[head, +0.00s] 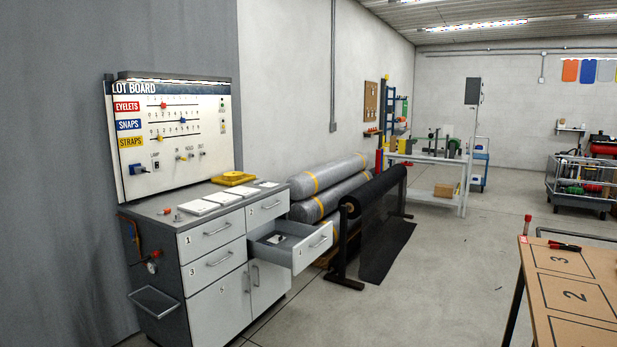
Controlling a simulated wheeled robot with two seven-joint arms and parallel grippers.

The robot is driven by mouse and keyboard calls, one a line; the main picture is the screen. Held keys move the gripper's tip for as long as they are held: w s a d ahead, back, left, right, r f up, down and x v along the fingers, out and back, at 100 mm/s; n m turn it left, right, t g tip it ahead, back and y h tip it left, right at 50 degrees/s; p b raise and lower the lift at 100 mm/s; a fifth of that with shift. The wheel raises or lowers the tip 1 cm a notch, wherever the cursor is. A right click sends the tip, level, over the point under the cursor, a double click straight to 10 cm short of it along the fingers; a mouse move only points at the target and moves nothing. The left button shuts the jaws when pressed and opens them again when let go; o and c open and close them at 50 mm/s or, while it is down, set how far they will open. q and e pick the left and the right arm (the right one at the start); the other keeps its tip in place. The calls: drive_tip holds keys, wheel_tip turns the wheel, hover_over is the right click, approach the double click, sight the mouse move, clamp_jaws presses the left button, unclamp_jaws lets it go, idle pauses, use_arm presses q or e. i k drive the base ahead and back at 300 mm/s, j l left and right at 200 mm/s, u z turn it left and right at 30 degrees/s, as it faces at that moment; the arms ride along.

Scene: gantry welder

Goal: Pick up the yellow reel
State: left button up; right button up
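A flat yellow object that looks like the yellow reel (233,178) lies on the grey top of the drawer cabinet (175,212), at its back edge below the lot board (170,130). It is small in the head view, so its fine shape is hard to make out. Neither of my grippers shows in the head view.
White cards (198,207) and small items lie on the cabinet top. Rolls of wrapped material (335,187) and a black roll stand (375,205) are to the right.

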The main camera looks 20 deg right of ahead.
sight(233, 176)
drive_tip(key=z, duration=0.2)
drive_tip(key=i+l+z, duration=0.25)
drive_tip(key=i+z, duration=0.25)
drive_tip(key=i, duration=0.8)
drive_tip(key=i+j+z, duration=0.2)
drive_tip(key=i+z, duration=0.3)
drive_tip(key=i, duration=0.75)
drive_tip(key=i+l, duration=0.15)
drive_tip(key=i, duration=0.4)
drive_tip(key=i+l, duration=0.15)
drive_tip(key=i, duration=0.45)
drive_tip(key=i+l, duration=0.15)
drive_tip(key=i, duration=0.4)
drive_tip(key=j+u, duration=0.05)
